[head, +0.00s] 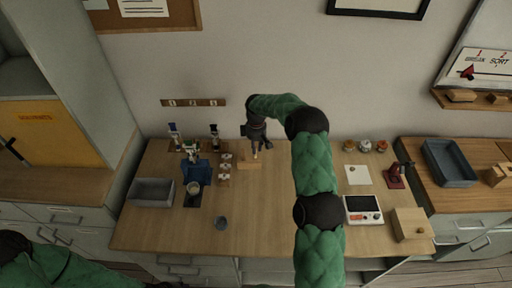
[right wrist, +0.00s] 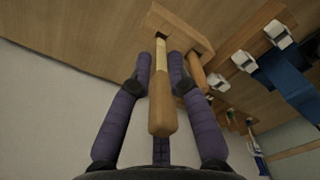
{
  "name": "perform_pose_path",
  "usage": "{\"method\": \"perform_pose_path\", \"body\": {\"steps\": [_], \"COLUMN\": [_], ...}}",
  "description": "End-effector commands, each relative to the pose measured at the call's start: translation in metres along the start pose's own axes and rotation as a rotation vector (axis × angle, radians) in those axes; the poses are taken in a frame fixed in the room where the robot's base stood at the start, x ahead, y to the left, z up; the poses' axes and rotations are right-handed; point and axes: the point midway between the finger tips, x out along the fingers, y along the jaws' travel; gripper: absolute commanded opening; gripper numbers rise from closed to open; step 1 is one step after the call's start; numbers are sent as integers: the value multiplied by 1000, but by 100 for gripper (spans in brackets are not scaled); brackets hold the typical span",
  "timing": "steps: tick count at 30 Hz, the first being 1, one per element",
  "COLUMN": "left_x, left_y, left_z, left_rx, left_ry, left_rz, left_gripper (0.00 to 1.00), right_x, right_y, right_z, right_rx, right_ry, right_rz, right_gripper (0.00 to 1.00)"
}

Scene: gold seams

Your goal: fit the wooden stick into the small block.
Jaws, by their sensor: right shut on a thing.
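In the head view my right gripper (head: 257,142) is at the back middle of the table, just above the small wooden block (head: 246,160). In the right wrist view the wooden stick (right wrist: 161,105) lies between the two fingers of my right gripper (right wrist: 160,64), shut on it. Its pale far end points at a dark hole in the small block (right wrist: 188,29). The tip is at the hole's mouth; I cannot tell how deep it sits. A second wooden peg (right wrist: 197,72) shows beside the block. My left gripper is out of view.
A blue stand (head: 197,172), a grey bin (head: 152,192) and a small rack with white-topped pieces (head: 225,168) stand left of the block. A white device (head: 363,209) and a wooden box (head: 411,224) are right. The front middle is clear.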

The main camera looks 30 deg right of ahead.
Motion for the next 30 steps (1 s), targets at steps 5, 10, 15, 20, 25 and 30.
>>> {"method": "perform_pose_path", "body": {"steps": [5, 10, 15, 20, 25, 30], "left_x": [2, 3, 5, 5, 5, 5], "left_y": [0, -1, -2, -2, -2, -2], "left_z": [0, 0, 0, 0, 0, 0], "left_rx": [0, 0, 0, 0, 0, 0], "left_ry": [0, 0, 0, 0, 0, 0], "left_rz": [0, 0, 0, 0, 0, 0], "left_gripper": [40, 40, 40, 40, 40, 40], "right_x": [3, 7, 10, 10, 10, 10], "right_y": [0, 0, 0, 0, 0, 0], "right_z": [0, 0, 0, 0, 0, 0], "right_rx": [0, 0, 0, 0, 0, 0], "right_ry": [0, 0, 0, 0, 0, 0], "right_rz": [0, 0, 0, 0, 0, 0], "right_gripper": [4, 4, 4, 4, 4, 4]}}
